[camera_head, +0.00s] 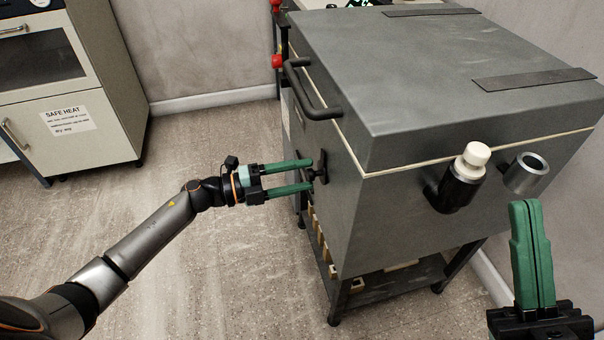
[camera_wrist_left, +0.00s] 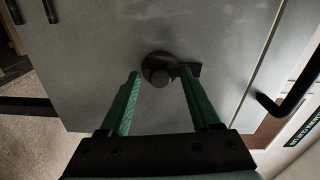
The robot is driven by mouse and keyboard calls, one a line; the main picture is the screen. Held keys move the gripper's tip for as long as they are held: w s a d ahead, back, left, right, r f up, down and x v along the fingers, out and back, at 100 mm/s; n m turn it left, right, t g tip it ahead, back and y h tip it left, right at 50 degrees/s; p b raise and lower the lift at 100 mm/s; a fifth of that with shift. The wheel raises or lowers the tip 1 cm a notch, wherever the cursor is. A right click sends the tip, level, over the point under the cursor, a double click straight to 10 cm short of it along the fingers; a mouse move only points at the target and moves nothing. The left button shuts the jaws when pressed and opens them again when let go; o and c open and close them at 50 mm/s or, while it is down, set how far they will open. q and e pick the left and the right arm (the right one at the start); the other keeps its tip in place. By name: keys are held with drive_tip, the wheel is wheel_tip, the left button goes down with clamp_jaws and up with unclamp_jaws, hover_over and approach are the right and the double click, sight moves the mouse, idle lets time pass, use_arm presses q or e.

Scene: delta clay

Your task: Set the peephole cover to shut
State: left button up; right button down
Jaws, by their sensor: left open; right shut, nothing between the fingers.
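The peephole cover (camera_head: 321,167) is a small dark piece on the left-hand face of the grey kiln (camera_head: 440,75). In the left wrist view the peephole cover (camera_wrist_left: 157,69) shows a round knob with a short flat arm reaching right. Whether it covers a hole is hidden. My left gripper (camera_head: 311,175) is open at that face, its green fingertips close to the cover. In the left wrist view the knob appears between the fingertips; contact cannot be told. My right gripper (camera_head: 532,204) is shut and empty in front of the kiln's right-hand face.
A dark bar handle (camera_head: 308,98) sticks out above the cover. A white-capped plug (camera_head: 464,172) and a metal tube (camera_head: 524,174) project from the right-hand face. A cabinet (camera_head: 75,125) stands at the left, with open floor between.

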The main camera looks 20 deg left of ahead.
use_arm(q)
drive_tip(key=p+v, duration=0.1)
drive_tip(key=v, duration=1)
drive_tip(key=shift+s+a+p, duration=0.25)
drive_tip(key=shift+a+p, duration=0.05)
drive_tip(key=shift+p, duration=0.1)
